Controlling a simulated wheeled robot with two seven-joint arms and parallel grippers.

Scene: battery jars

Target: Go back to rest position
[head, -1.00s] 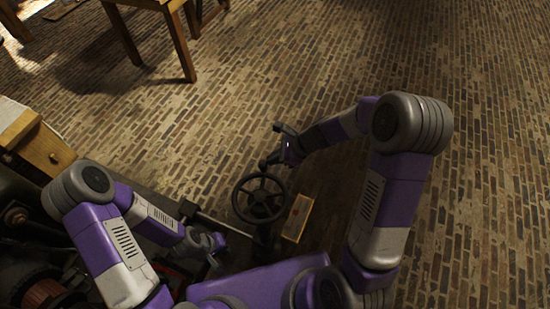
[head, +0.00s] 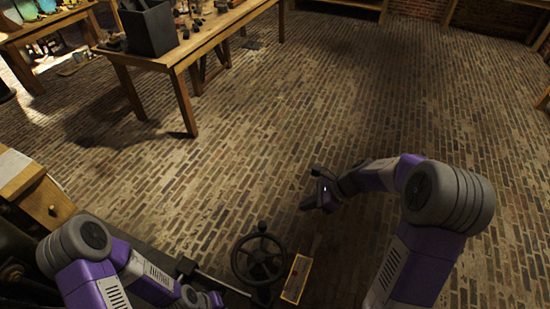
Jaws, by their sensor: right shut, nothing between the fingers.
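My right gripper (head: 312,187) is shut and empty. It hangs over the brick floor, above and to the right of the black handwheel in the picture. My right arm is bent at the elbow and comes in from the bottom right. My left gripper (head: 212,300) is low at the bottom edge, close to my folded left arm. It is small and partly cut off there, so its fingers cannot be made out.
A dark spoked handwheel (head: 259,260) stands at the bottom centre, with a small framed label plate (head: 296,278) to its right. A wooden table (head: 196,50) bears a dark box (head: 150,30). A wooden drawer unit (head: 40,196) is at left. Brick floor (head: 400,110) lies open.

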